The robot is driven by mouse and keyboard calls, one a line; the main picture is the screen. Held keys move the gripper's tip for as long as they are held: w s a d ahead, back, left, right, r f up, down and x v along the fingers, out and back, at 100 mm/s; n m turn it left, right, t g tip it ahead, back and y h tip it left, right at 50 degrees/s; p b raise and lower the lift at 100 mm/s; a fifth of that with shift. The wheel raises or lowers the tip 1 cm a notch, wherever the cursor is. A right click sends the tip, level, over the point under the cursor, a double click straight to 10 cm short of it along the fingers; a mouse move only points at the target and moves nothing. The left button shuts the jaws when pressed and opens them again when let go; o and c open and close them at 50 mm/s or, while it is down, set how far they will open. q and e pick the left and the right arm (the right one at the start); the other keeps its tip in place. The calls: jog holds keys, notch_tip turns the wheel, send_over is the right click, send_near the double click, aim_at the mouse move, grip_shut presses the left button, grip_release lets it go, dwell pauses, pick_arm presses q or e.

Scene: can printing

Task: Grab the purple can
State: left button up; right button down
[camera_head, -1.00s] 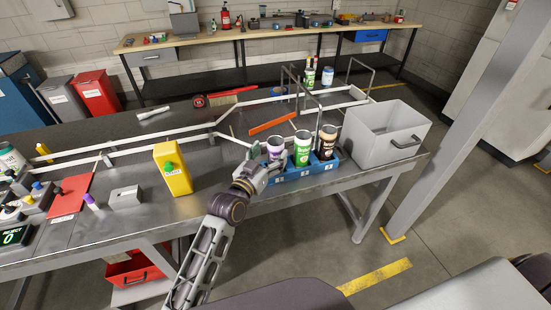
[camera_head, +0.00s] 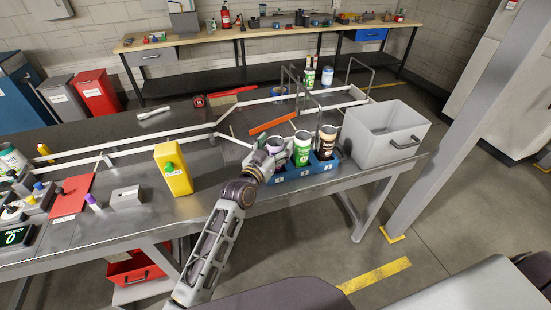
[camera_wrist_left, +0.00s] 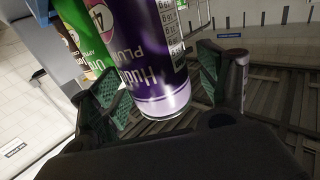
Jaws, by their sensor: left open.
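The purple can (camera_head: 276,141) stands upright at the left end of the blue rack (camera_head: 305,174), partly hidden by my left gripper (camera_head: 270,161). In the left wrist view the purple can (camera_wrist_left: 150,60) lies between the two green-padded fingers of my left gripper (camera_wrist_left: 165,88). The fingers are apart, with a clear gap on the right side of the can. My right gripper is not in view.
A green can (camera_head: 302,150) and a dark brown can (camera_head: 326,146) stand beside the purple can in the rack. A metal rail frame rises behind the cans.

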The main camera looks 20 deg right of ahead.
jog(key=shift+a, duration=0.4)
pick_arm(q)
jog(key=c, duration=0.8)
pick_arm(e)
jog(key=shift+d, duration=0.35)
pick_arm(q)
jog(key=shift+r, duration=0.15)
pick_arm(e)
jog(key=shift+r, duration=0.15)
